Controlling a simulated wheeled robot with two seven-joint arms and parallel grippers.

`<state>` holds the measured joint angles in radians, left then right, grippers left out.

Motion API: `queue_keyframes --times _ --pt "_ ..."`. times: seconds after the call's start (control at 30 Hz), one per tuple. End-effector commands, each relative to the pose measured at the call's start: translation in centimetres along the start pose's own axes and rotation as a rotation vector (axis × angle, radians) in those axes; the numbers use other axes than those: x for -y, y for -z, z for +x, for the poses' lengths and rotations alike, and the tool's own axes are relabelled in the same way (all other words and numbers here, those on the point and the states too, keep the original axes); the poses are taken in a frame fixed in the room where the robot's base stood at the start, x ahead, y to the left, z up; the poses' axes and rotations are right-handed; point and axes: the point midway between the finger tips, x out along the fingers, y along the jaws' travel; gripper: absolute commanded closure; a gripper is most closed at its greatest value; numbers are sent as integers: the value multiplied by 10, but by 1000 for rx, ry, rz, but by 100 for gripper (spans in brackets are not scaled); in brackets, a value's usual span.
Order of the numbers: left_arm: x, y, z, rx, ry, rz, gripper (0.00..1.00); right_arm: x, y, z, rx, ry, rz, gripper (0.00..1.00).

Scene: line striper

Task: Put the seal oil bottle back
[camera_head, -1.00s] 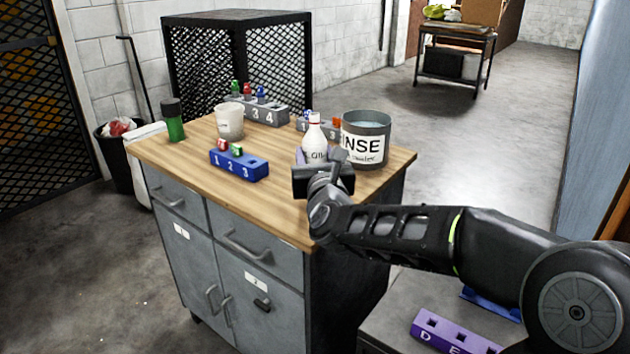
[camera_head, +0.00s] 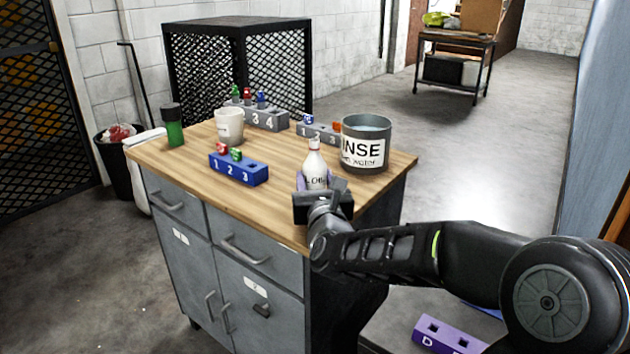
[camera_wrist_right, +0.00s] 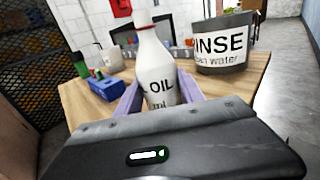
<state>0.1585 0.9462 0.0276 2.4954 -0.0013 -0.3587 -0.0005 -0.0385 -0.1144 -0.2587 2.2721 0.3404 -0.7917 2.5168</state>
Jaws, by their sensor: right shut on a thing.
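The white oil bottle (camera_head: 315,165) with a red ring at its neck is upright near the front right edge of the wooden worktop (camera_head: 195,175). It also shows large in the right wrist view (camera_wrist_right: 156,72), with the word OIL on it. My right gripper (camera_head: 316,186) is shut on the bottle, with its light purple fingers on either side of it. Whether the bottle's base touches the worktop is hidden by the gripper. My left gripper is not in view.
A grey rinse water bucket (camera_head: 365,145) stands close behind the bottle to the right. A blue numbered block (camera_head: 239,170), a white cup (camera_head: 229,125), a green bottle (camera_head: 173,125) and grey numbered blocks (camera_head: 265,118) stand farther left and back. The worktop's front middle is clear.

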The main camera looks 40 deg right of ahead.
Motion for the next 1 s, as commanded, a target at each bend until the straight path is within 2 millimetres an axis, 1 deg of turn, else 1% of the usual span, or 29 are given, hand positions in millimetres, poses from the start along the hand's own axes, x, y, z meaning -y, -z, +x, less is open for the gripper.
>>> queue_keyframes --times 0.03,0.3,0.53,0.67,0.77,0.87,1.0 --pt "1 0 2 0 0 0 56 0 2 0 1 0 0 54" --pt "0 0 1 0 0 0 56 0 1 0 0 0 0 33" --pt "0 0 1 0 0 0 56 0 0 0 0 0 0 33" --pt "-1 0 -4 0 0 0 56 0 -3 0 -1 0 0 33" --pt "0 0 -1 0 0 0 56 0 -1 -10 0 -1 1 33" --pt "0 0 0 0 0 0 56 0 -1 -26 0 -1 3 33" --pt "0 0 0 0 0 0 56 0 -2 -55 2 -2 2 33"
